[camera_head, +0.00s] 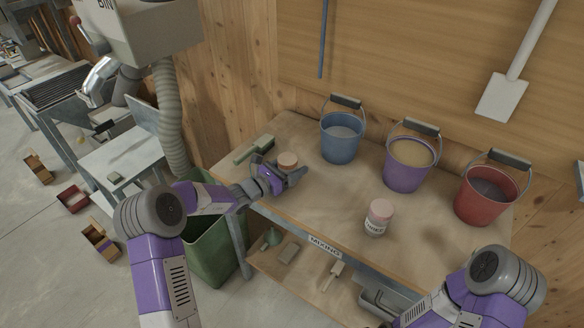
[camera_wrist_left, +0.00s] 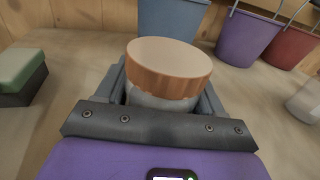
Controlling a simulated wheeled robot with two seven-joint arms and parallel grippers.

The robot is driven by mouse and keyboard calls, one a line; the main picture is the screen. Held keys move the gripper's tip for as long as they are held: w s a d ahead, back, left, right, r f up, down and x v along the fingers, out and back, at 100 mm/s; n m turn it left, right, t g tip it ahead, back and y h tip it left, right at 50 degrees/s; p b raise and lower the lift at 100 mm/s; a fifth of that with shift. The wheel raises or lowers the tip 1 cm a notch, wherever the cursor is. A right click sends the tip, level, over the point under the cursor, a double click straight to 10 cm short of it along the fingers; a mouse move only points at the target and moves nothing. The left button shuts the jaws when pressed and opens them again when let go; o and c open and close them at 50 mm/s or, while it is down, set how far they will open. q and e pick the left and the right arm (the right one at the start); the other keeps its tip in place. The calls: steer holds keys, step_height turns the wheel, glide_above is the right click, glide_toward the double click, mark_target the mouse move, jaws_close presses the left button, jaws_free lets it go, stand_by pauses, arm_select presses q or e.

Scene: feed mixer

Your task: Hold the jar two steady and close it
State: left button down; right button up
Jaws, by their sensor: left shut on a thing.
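My left gripper (camera_head: 286,176) is shut around a jar near the table's left part. The jar's body is mostly hidden by the fingers in the head view. In the left wrist view the pale jar (camera_wrist_left: 160,100) stands upright between the fingers, with a copper-brown lid (camera_wrist_left: 168,72) on top. The lid (camera_head: 288,158) also shows in the head view. I cannot tell whether it is screwed tight. A second pale jar (camera_head: 378,222) with a pinkish lid and a dark-lettered label stands on the table to the right. My right arm enters at the lower right; its gripper is out of view.
A blue bucket (camera_head: 341,148), a purple bucket (camera_head: 406,177) and a red bucket (camera_head: 484,206) stand along the back of the table. A green-and-dark brush (camera_head: 254,149) lies at the left. A green bin (camera_head: 210,250) stands below. The table's middle has bare room.

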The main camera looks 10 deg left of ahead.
arm_select(q)
steer(key=shift+f, duration=0.15)
steer(key=shift+c, duration=0.7)
jaws_free()
steer(key=shift+r, duration=0.2)
steer(key=shift+s+a, duration=0.15)
steer(key=shift+s, duration=0.05)
steer(key=p+v, duration=0.2)
steer(key=v, duration=0.9)
steer(key=shift+s+a, duration=0.1)
steer(key=shift+s, duration=0.15)
